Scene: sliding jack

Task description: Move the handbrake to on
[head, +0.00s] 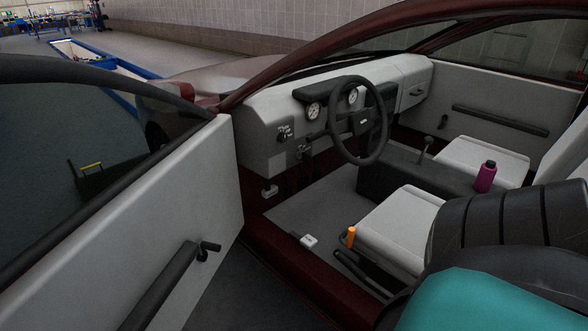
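The car's front door stands open, and the cabin shows beyond it. A dark lever with a round knob (427,145) stands up from the centre console between the seats. An orange upright grip (351,237) stands at the front corner of the near seat, beside a dark bar (362,272) low along the seat's side. I cannot tell for certain which of these is the handbrake, or whether it is on or off. Neither of my grippers is in view.
The open door (130,235) fills the left. The steering wheel (360,120) stands over the near seat (400,225). A purple bottle (485,177) stands beside the far seat (480,155). A small white object (309,241) sits near the sill. Large black and teal shapes block the lower right.

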